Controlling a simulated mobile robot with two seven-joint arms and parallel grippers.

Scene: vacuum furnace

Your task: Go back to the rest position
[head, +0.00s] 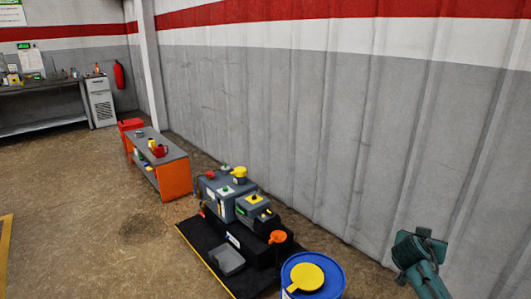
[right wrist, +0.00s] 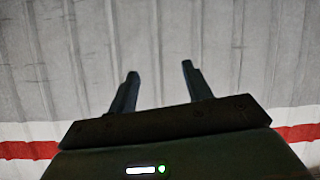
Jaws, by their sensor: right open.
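My right arm, teal, comes up at the lower right of the head view, in front of the grey wall. My right gripper shows in the right wrist view (right wrist: 160,70) with its two dark fingers apart and nothing between them. Beyond the fingers there is only the ribbed grey wall (right wrist: 225,50) with its red and white bands. My left gripper is in neither view.
In the head view, a grey machine (head: 215,188) stands on a black platform (head: 198,240). A blue drum (head: 328,277) with a yellow lid part stands nearby. An orange-sided bench (head: 175,180) and red bin (head: 129,124) stand behind. Open floor (head: 80,220) lies left.

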